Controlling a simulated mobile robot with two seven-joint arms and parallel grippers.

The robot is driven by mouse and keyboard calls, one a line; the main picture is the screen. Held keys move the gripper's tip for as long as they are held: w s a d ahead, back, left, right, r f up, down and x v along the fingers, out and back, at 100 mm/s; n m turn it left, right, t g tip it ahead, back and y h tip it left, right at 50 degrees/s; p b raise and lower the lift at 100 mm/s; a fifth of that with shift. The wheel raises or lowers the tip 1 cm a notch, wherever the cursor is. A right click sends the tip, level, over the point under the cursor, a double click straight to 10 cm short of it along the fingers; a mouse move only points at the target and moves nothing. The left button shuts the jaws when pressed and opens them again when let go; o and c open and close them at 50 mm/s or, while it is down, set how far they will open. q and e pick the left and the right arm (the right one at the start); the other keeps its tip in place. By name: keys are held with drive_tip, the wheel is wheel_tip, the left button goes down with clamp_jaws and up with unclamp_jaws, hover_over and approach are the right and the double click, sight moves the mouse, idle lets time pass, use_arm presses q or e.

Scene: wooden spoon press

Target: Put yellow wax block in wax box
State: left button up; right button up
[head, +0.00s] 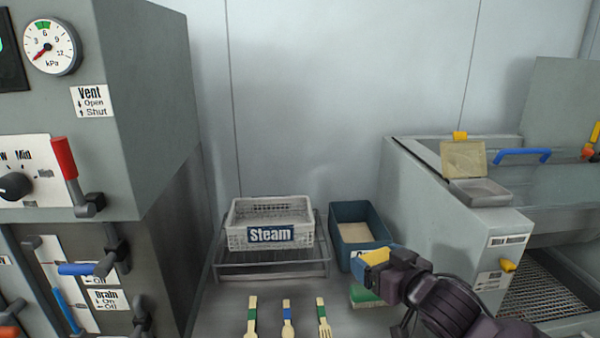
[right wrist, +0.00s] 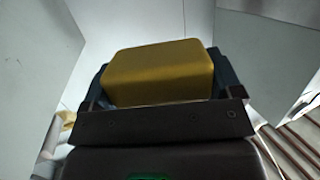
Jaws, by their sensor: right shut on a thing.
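The yellow wax block (head: 375,257) is in the jaws of my right gripper (head: 384,268). It fills the middle of the right wrist view (right wrist: 160,72). The gripper is shut on it. A dark blue open box (head: 384,236) stands on the table just beyond the gripper, with a pale surface inside. The block appears in front of the box's near wall and covers part of its label, so I cannot read it. My left gripper is out of view.
A grey basket (head: 235,236) marked Steam sits on a rack left of the blue box. Several wooden utensils (head: 287,315) lie in front. A green block (head: 364,296) lies below my gripper. A small lidded tray (head: 480,192) stands on the grey machine at right.

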drive_tip(key=shift+s+r, duration=0.35)
drive_tip(key=s+d+f+m+t+h, duration=0.1)
drive_tip(key=s+d+f+m+h, duration=0.2)
drive_tip(key=s+f, duration=0.4)
drive_tip(key=s+m+h, duration=0.1)
drive_tip(key=s+h, duration=0.1)
drive_tip(key=shift+s+f+h, duration=0.3)
idle(0.6)
